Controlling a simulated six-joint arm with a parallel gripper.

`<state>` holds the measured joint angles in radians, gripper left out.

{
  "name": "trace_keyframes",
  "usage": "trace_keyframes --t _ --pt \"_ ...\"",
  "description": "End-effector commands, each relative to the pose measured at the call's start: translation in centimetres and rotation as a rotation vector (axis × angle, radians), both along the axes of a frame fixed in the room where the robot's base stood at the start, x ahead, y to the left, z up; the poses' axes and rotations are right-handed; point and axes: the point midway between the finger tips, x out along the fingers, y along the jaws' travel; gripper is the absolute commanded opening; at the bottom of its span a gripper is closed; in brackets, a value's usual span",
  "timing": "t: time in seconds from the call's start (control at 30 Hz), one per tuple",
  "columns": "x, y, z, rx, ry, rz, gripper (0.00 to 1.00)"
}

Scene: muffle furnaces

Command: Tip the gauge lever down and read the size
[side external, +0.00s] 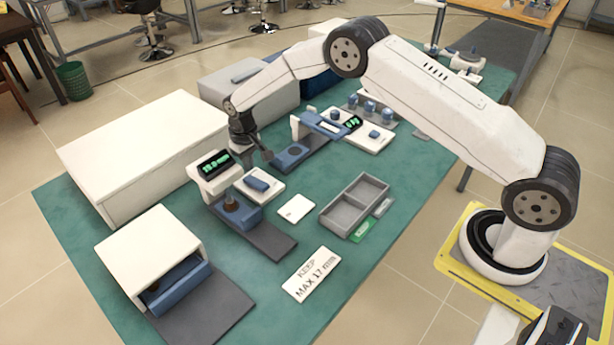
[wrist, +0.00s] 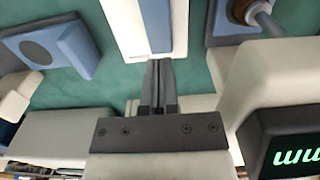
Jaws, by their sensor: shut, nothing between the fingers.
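The gauge (side external: 215,172) stands at the left with a lit green display (side external: 214,163), whose digits are too small to read surely. Its display edge also shows in the wrist view (wrist: 290,150), where only the upside-down letters "mm" are visible. The blue lever (side external: 257,184) sits on a white base beside the gauge. In the wrist view the lever (wrist: 156,24) lies just beyond my fingertips. My gripper (side external: 267,156) is shut and empty, pointing down near the lever's far side. I cannot tell whether its tips (wrist: 160,64) touch the lever's base.
A sign (side external: 312,275) reads "KEEP MAX 17 mm". A grey two-compartment tray (side external: 355,205) and a white card (side external: 296,208) lie to the right. A second instrument (side external: 357,131) with a display stands behind. White boxes (side external: 145,155) line the left. Green mat is clear around the card.

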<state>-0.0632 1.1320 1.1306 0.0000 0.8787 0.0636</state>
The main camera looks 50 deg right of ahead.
Motion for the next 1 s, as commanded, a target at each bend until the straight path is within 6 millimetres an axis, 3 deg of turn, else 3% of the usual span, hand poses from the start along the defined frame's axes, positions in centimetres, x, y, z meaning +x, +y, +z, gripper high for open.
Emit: trace_keyframes --t 0.6,1.0 --pt "0.0 0.0 3.5 0.000 0.000 0.000 0.00" --pt "0.0 0.0 4.0 0.000 0.000 0.000 0.00"
